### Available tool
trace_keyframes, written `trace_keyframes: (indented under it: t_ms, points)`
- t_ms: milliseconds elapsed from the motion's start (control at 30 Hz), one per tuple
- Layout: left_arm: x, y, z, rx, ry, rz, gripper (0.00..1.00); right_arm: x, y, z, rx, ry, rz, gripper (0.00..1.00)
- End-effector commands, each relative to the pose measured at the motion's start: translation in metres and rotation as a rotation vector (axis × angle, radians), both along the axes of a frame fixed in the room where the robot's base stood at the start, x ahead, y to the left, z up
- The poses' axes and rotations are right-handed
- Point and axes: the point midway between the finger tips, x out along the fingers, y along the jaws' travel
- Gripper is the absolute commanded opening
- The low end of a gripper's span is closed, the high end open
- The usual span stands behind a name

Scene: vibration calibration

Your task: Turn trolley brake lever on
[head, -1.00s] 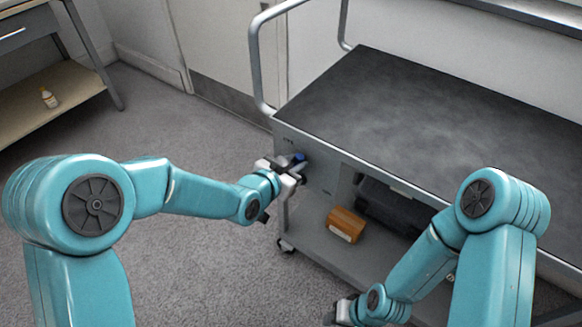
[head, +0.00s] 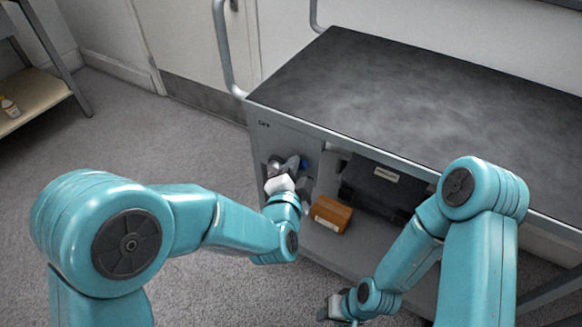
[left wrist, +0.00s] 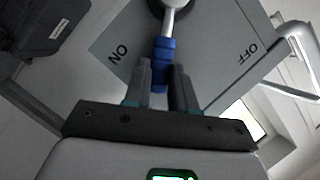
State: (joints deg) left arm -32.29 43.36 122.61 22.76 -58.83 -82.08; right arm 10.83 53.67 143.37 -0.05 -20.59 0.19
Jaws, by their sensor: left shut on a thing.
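The trolley (head: 400,95) has a dark top and a grey end panel on its front left. The brake lever's blue grip (left wrist: 162,52) hangs from a pale rod in the left wrist view, between the ON label (left wrist: 118,52) and the OFF label (left wrist: 246,52), which appear upside down. The grip shows partly in the head view (head: 303,163). My left gripper (head: 285,168) is at the panel, its fingers (left wrist: 163,78) shut on the blue grip. My right gripper (head: 335,306) is low at the bottom centre, away from the lever; its fingers are unclear.
An orange-brown box (head: 331,214) and a dark case (head: 385,187) sit on the trolley's lower shelf. A metal push handle (head: 224,50) rises at the trolley's left end. A side table with a small bottle (head: 10,107) stands far left. The floor (head: 150,140) left of the trolley is clear.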

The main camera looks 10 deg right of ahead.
Motion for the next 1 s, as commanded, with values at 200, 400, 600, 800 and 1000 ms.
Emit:
trace_keyframes:
  t_ms: [200,400,600,800,1000]
  points:
    - [-0.0027,-0.0043,-0.0072,0.066,-0.048,-0.003,0.00,0.0015,-0.0013,-0.0065,-0.002,-0.003,-0.005,0.43]
    - [-0.0033,-0.0051,-0.0088,0.092,-0.068,-0.003,0.00,0.0020,-0.0017,-0.0078,-0.002,-0.004,-0.007,0.43]
    - [-0.0034,-0.0054,-0.0089,0.097,-0.071,-0.003,0.00,0.0019,-0.0018,-0.0078,-0.002,-0.004,-0.007,0.43]
    - [-0.0034,-0.0054,-0.0089,0.098,-0.071,-0.004,0.00,0.0020,-0.0017,-0.0078,-0.002,-0.004,-0.007,0.43]
    - [-0.0034,-0.0053,-0.0089,0.097,-0.070,-0.004,0.51,0.0019,-0.0017,-0.0078,-0.002,-0.004,-0.007,0.43]
